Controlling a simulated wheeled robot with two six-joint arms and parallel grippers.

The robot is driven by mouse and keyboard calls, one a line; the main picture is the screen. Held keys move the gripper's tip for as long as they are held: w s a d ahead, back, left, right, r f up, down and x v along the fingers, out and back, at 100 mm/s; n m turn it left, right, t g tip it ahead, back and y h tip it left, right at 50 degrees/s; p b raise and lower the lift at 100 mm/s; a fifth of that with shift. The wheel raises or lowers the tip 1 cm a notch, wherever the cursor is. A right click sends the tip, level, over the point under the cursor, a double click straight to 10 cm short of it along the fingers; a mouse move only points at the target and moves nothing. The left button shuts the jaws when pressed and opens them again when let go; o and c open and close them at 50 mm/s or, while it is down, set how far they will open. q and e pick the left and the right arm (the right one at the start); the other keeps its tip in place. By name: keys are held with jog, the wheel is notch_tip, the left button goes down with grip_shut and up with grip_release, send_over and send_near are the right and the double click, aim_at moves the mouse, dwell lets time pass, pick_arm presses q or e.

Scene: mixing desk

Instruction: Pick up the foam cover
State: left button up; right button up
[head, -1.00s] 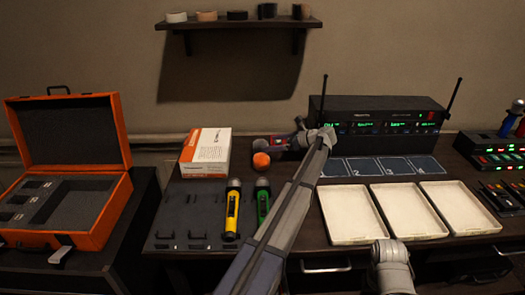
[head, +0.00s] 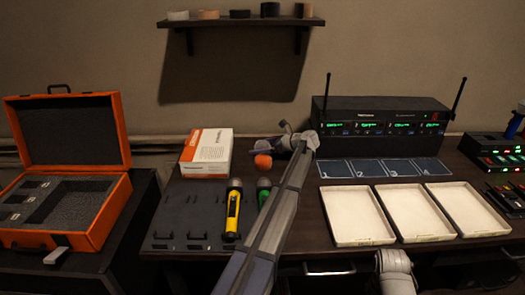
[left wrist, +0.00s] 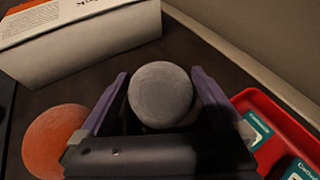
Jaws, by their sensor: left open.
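A round grey foam cover (left wrist: 162,94) sits between the two spread fingers of my left gripper (left wrist: 160,74) in the left wrist view. The fingers are open, one on each side of it; I cannot tell whether they touch it. An orange foam ball (left wrist: 52,142) lies just outside the left finger. In the head view the orange ball (head: 263,161) is on the desk, beside my left gripper (head: 284,140). My right gripper is not in view.
A white and orange box (head: 206,155) stands left of the balls. A red tray (left wrist: 243,101) with teal-labelled packs lies to the right in the wrist view. The receiver rack (head: 382,115) stands behind, with three white trays (head: 357,241) in front. A yellow microphone (head: 232,212) rests in a dark foam panel.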

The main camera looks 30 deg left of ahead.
pick_arm(q)
jog(key=c, duration=1.2)
jog(key=shift+o, duration=0.2)
jog(key=shift+r, duration=0.1)
notch_tip(320, 180, up, 19)
jog(key=p, duration=1.9)
